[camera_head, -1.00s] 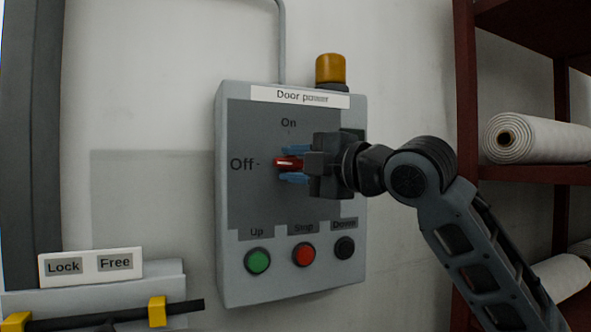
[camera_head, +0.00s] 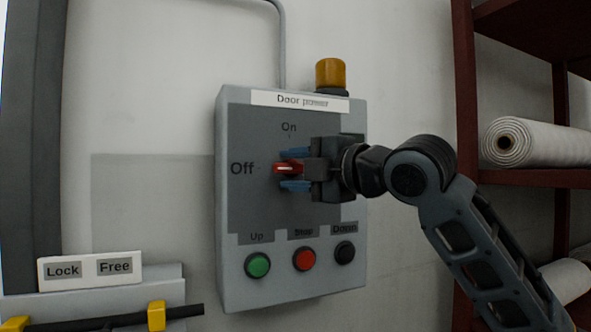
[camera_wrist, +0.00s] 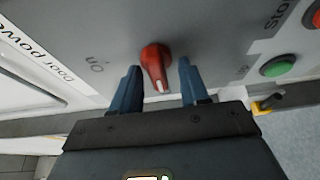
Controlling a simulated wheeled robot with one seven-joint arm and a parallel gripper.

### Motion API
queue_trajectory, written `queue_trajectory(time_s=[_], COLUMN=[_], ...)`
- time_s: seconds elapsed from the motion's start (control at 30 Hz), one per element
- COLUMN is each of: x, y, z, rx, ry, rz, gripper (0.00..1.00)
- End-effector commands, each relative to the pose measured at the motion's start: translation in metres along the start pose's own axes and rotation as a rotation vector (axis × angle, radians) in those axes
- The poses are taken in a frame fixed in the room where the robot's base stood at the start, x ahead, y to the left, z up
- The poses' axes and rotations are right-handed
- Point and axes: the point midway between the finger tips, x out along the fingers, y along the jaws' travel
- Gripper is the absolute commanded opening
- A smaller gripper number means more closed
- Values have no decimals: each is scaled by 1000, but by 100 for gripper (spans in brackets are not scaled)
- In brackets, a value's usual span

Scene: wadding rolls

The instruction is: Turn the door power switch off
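The red switch knob (camera_head: 287,168) is on the door power panel (camera_head: 262,205), between the On mark above and the Off mark at left. Its white mark points left, toward Off. In the wrist view the knob (camera_wrist: 155,66) shows its white-marked tip toward me, with the On label (camera_wrist: 95,64) off to the left. My gripper (camera_head: 295,169) is open, its blue fingers above and below the knob. In the wrist view its fingertips (camera_wrist: 160,75) stand on either side of the knob, with gaps visible. The knob's far side is partly hidden by my gripper in the head view.
Green (camera_head: 258,265), red (camera_head: 304,258) and black (camera_head: 345,251) buttons sit below the switch. An amber lamp (camera_head: 331,73) tops the box. A Lock/Free plate (camera_head: 90,270) is at lower left. A rack with white rolls (camera_head: 540,141) stands at right.

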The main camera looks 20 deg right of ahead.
Motion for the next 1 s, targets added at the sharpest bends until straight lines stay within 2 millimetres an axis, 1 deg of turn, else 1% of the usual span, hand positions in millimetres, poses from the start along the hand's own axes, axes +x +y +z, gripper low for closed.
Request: queue_trajectory(time_s=[0.13, 0.23, 0.5, 0.63, 0.8, 1.0], x=[-2, -11, -55, -70, -78, -78], y=[1, 1, 0, 0, 0, 0], z=[0, 1, 1, 0, 0, 0], rx=[0, 0, 0, 0, 0, 0], ry=[-1, -1, -2, -1, 0, 0], rz=[2, 3, 3, 1, 1, 0], gripper=[45, 45, 45, 45, 45, 45])
